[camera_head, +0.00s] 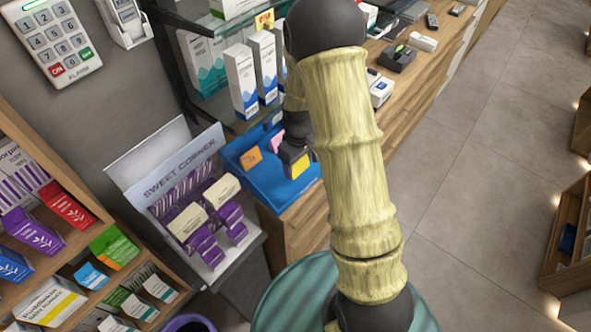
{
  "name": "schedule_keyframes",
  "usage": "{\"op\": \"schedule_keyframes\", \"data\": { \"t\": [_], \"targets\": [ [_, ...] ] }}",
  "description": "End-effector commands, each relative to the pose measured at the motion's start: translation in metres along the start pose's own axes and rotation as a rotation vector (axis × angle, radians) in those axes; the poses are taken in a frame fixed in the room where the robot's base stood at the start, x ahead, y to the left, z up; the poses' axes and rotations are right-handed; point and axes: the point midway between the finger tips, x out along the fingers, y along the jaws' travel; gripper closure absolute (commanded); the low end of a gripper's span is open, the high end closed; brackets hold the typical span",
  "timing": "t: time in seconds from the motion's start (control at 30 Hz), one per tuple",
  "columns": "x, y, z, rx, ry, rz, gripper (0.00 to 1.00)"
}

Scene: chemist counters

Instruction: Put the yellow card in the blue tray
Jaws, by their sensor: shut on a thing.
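The blue tray (268,191) sits on the wooden counter left of my arm, partly hidden by my gripper. An orange card (251,157) and a pink card (277,143) show at the tray. My gripper (297,160) points down at the right part of the tray and is shut on the yellow card (301,167). The yellow card shows just below the fingers, over the blue of the tray. I cannot tell whether it touches the tray floor. My arm hides what lies to the right of it.
A glass shelf with white and blue boxes (241,81) stands just behind the tray. A sweet display (190,205) is to the left. Small devices (397,57) lie farther along the counter (428,66). The tiled floor (480,200) at the right is clear.

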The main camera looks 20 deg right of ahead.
Motion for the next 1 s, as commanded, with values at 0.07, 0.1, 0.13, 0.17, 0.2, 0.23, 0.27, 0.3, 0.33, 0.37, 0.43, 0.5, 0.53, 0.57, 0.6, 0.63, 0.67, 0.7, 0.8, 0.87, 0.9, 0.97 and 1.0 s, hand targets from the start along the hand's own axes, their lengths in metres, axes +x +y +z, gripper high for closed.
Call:
{"op": "schedule_keyframes", "data": {
  "t": [0.07,0.1,0.13,0.17,0.2,0.23,0.27,0.3,0.33,0.37,0.43,0.5,0.53,0.57,0.6,0.63,0.67,0.7,0.8,0.87,0.9,0.97,1.0],
  "targets": [
    [0.007,0.001,0.001,0.001,-0.001,0.000,0.56],
    [0.008,0.001,0.000,0.001,0.000,0.000,0.56],
    [0.009,0.001,0.000,0.001,0.001,0.000,0.56],
    [0.009,0.001,0.000,0.001,0.001,0.000,0.56],
    [0.009,0.001,0.000,0.001,0.002,0.001,0.56],
    [0.009,0.001,0.000,0.001,0.002,0.001,0.56],
    [0.009,0.001,0.000,0.001,0.002,0.001,0.56],
    [0.009,0.001,0.000,0.001,0.002,0.001,0.56],
    [0.009,0.001,0.000,0.001,0.002,0.001,0.56],
    [0.009,0.001,0.000,0.001,0.001,0.001,0.56],
    [0.011,0.001,0.000,0.001,0.001,0.000,0.56],
    [0.017,0.001,0.000,0.002,0.000,0.000,0.56],
    [0.020,0.000,0.001,0.002,-0.002,-0.001,0.56],
    [0.024,0.000,0.001,0.002,-0.002,-0.002,0.56],
    [0.030,0.000,0.001,0.002,-0.002,-0.001,0.56],
    [0.034,0.000,0.001,0.001,-0.002,-0.002,0.56],
    [0.038,0.000,0.000,0.001,-0.002,-0.002,0.56],
    [0.043,0.000,0.000,0.001,-0.001,-0.001,0.56],
    [0.050,0.001,0.000,0.001,0.000,0.000,0.56],
    [0.051,0.001,0.000,0.002,0.002,0.001,0.56],
    [0.051,0.001,0.000,0.001,0.002,0.002,0.56],
    [0.051,0.001,0.000,0.001,0.002,0.001,0.56],
    [0.051,0.001,0.000,0.001,0.002,0.001,0.56]
  ]
}}
